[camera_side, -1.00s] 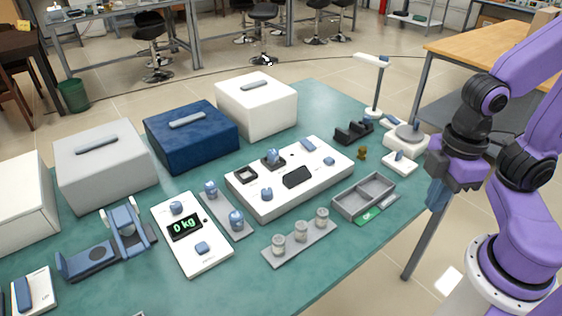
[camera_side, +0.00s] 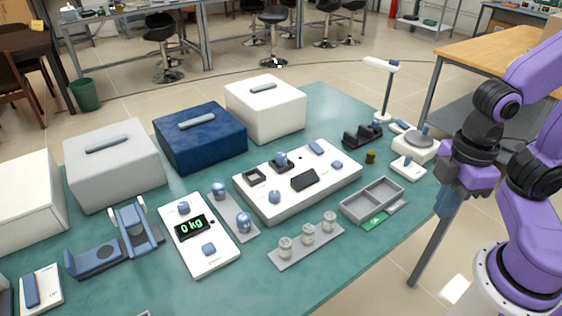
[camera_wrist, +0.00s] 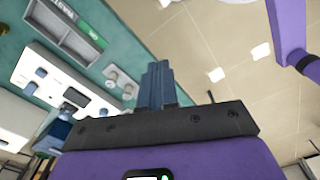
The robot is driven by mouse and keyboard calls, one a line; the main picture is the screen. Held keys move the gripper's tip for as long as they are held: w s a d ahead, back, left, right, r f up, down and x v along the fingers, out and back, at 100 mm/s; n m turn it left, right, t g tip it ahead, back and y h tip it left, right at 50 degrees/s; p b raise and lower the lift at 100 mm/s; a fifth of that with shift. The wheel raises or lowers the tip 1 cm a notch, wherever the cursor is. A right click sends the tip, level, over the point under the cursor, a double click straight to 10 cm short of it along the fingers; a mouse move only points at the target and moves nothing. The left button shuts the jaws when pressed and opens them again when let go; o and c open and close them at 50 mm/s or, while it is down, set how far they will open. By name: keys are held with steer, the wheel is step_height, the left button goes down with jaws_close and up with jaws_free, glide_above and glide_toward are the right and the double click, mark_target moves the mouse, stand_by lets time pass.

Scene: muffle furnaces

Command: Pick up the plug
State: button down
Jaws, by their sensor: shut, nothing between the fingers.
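No item is plainly marked as the plug. The likeliest one is a small blue piece (camera_side: 281,158) standing in a black square socket on the white panel (camera_side: 240,198) in mid-table. A similar black square socket (camera_side: 256,176) to its left looks empty. My gripper (camera_side: 447,207) hangs at the right, beside the table's right edge, well away from the panel. Its blue fingers are shut together and empty, as the wrist view (camera_wrist: 158,68) also shows. The blue piece cannot be made out for certain in the wrist view.
Boxy furnaces (camera_side: 200,137) line the back. A scale (camera_side: 198,235) reads 0 kg. Bare table shows at the front.

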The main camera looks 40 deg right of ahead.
steer(key=c, duration=0.6)
jaws_free()
